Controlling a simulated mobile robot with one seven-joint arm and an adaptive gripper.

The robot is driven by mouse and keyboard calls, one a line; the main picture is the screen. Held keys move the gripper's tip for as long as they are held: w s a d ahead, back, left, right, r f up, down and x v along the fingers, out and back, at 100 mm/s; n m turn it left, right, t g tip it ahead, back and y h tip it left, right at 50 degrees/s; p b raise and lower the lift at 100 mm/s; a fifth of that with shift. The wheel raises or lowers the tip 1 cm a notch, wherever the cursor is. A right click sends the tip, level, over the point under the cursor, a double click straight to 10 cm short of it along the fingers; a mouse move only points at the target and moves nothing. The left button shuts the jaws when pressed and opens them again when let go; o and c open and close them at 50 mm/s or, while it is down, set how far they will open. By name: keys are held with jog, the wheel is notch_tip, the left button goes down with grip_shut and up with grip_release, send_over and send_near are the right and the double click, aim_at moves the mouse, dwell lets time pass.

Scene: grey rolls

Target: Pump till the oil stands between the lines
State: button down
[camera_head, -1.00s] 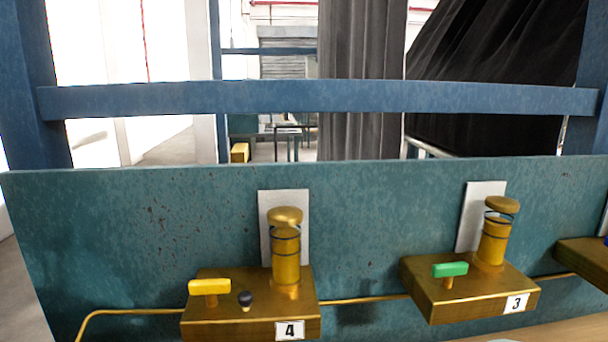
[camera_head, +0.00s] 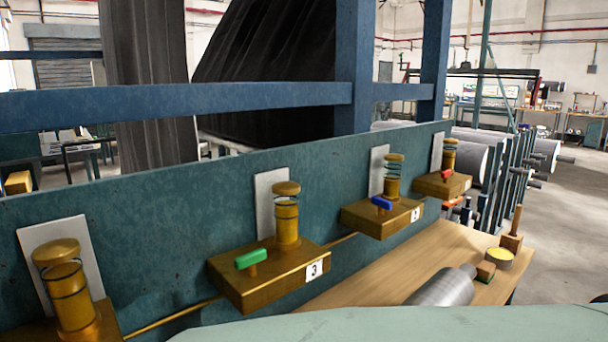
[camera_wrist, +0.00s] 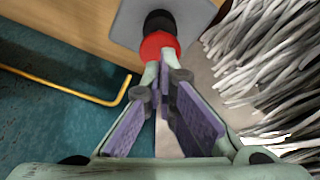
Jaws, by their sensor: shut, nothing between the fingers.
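Brass pump blocks with sight glasses stand along the teal panel (camera_head: 130,230). The block marked 3 (camera_head: 270,280) has a green handle (camera_head: 251,259); amber fills most of its glass (camera_head: 287,222), up near the dark rings. Farther right is a block with a blue handle (camera_head: 381,203); its glass (camera_head: 393,166) looks clear between the rings, with amber below. The far block has a red handle (camera_head: 446,174). My gripper (camera_wrist: 163,82) is shut and empty in the wrist view, below a red-and-black knob (camera_wrist: 158,45).
A brass pipe (camera_head: 175,317) runs between blocks. In the wrist view, grey strands (camera_wrist: 265,70) fill the right and a bent pipe (camera_wrist: 85,95) lies left. Floor shows at far right.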

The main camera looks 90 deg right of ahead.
jog(key=shift+f+b, duration=1.45)
jog(key=shift+f, duration=1.1)
notch_tip(320, 180, up, 8)
jog(key=p, duration=0.7)
